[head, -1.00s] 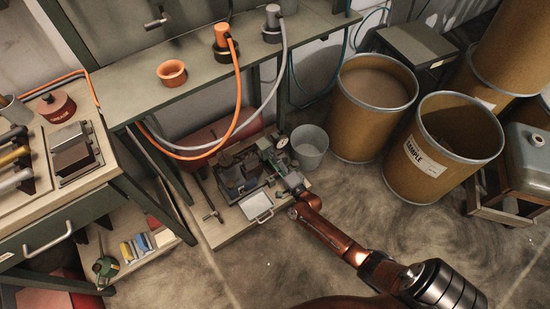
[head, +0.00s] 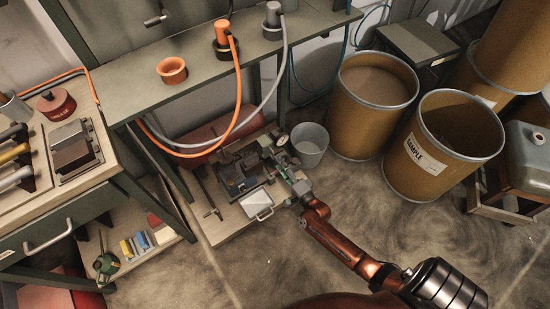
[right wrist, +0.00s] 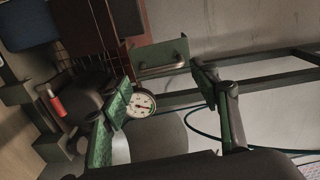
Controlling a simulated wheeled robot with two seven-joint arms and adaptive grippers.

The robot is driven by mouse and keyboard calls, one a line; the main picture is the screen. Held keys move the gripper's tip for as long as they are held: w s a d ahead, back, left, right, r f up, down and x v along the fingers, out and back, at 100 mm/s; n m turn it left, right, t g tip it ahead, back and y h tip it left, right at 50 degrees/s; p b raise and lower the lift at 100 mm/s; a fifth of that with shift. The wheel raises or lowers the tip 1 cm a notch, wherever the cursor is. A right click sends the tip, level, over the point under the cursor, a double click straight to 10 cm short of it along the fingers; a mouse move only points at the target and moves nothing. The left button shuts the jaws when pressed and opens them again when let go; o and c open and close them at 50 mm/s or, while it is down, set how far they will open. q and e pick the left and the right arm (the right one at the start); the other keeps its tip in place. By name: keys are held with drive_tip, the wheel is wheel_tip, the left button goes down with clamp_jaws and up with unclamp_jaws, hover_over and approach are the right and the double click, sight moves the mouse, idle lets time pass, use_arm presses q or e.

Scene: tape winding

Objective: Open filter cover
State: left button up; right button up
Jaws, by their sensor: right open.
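A dark grey machine (head: 240,177) sits on a low platform under the bench in the head view. A round white gauge (head: 282,140) stands at its right end and also shows in the right wrist view (right wrist: 141,104). A pale square plate with a loop handle (head: 257,205) lies in front of the machine. My right gripper (head: 278,162) is beside the machine's right end. In the right wrist view its green-padded fingers (right wrist: 166,112) are spread and empty. Beyond them is a green panel with a dark handle (right wrist: 160,57); I cannot tell whether it is the filter cover. My left gripper is out of view.
A grey bucket (head: 309,145) stands just right of the machine. Two brown drums (head: 372,110) (head: 430,165) stand further right. Orange and grey hoses (head: 237,95) hang from the bench above. The floor in front of the drums is clear.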

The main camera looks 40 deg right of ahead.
drive_tip(key=s, duration=0.6)
drive_tip(key=shift+s+a, duration=0.25)
drive_tip(key=shift+s, duration=0.15)
